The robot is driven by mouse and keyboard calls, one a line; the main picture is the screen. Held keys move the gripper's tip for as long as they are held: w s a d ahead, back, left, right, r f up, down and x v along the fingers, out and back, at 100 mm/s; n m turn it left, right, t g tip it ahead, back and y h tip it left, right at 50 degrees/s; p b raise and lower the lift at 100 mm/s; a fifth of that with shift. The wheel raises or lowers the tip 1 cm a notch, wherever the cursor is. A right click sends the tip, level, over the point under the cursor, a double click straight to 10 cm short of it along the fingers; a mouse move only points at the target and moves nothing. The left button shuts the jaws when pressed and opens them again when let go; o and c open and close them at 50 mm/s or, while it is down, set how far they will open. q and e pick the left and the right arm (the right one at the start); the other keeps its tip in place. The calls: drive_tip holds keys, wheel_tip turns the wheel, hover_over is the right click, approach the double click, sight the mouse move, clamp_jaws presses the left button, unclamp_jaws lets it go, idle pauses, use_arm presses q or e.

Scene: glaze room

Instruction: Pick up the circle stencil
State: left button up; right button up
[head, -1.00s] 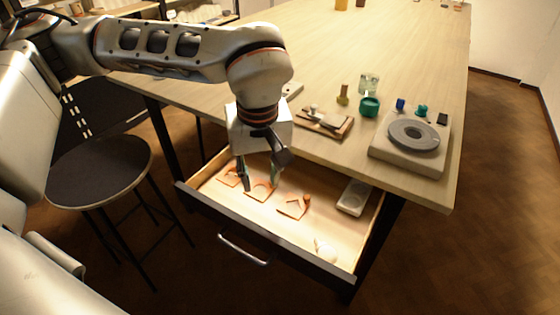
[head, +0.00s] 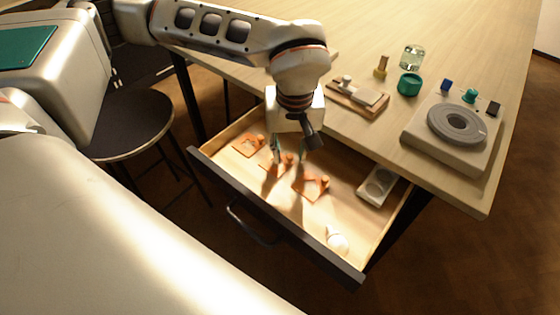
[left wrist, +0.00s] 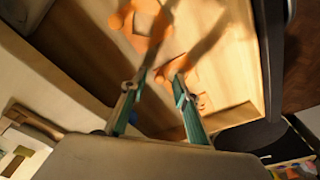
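Three orange stencils with knobs lie in a row in the open drawer. The middle stencil (head: 269,168) seems to have a rounded cutout, so it may be the circle stencil; my gripper partly hides it. The left stencil (head: 246,146) and the right stencil (head: 310,188), with an angular cutout, lie on either side. My left gripper (head: 289,156) points down over the middle stencil, fingers apart. In the left wrist view its green fingers (left wrist: 156,88) are open, with orange pieces beyond the tips; contact cannot be told. My right gripper is not in view.
The drawer (head: 236,187) has raised walls around the stencils. It also holds a grey two-hollow dish (head: 377,186) and a white rounded object (head: 337,239). On the table above are a grey wheel device (head: 457,124), a green cup (head: 409,84) and a wooden board (head: 350,102).

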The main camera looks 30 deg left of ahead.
use_arm(q)
drive_tip(key=shift+f, duration=0.15)
clamp_jaws()
